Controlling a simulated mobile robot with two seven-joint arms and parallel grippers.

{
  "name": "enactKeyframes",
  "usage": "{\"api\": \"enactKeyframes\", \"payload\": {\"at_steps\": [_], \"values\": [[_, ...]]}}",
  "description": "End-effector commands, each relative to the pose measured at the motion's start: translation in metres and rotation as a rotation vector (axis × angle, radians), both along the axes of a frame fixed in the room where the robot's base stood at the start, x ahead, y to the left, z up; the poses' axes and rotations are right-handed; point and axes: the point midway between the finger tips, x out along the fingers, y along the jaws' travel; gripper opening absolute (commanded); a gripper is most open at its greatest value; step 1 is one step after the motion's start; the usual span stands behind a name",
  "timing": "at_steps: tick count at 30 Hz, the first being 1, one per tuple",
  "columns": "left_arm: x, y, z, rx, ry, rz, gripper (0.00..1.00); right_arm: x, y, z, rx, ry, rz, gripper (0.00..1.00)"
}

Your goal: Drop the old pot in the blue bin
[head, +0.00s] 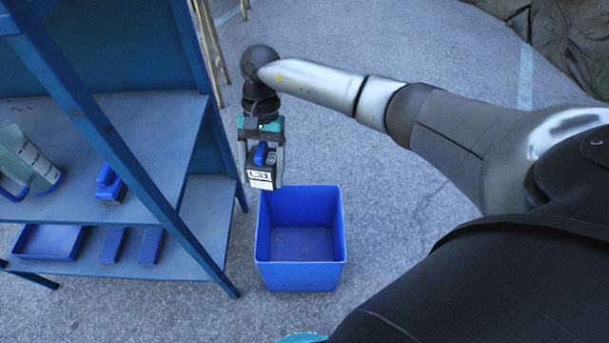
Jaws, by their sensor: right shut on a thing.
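My right gripper (264,183) points down and is shut on the old pot (261,170), a small dark box with a blue part on top and a white label with black print. The pot is held between the fingers, roughly upright. The blue bin (301,277) is an open square bin on the floor, and its visible inside is empty. In the picture the pot is just above the bin's far left corner; its exact height over the bin is hard to tell. My left gripper is not in view.
A blue metal shelf unit (207,263) stands close left of the bin. It holds a grey jug (30,160), a blue-topped block (110,184), a blue tray (48,242) and two blue bars (151,246). Grey floor right of the bin is clear.

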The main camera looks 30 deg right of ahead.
Motion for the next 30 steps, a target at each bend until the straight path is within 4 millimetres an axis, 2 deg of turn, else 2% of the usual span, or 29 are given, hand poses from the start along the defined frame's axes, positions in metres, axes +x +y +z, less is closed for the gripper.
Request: {"api": "enactKeyframes", "payload": {"at_steps": [1, 9, 15, 21, 24, 30], "values": [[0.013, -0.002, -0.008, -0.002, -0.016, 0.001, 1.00, 0.005, -0.001, -0.027, 0.004, 0.003, -0.100, 0.05], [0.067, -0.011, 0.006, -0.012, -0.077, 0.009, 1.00, 0.033, -0.021, -0.117, 0.000, 0.003, -0.666, 0.05], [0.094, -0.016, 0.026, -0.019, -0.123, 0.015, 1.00, 0.047, -0.047, -0.186, -0.002, 0.003, -1.080, 0.05], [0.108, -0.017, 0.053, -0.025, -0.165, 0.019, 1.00, 0.053, -0.081, -0.251, -0.003, 0.001, -1.472, 0.05], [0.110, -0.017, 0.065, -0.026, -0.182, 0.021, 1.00, 0.053, -0.097, -0.276, -0.004, 0.001, -1.630, 0.05], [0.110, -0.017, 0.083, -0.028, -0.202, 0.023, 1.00, 0.052, -0.117, -0.304, -0.002, 0.000, -1.820, 0.05]]}}
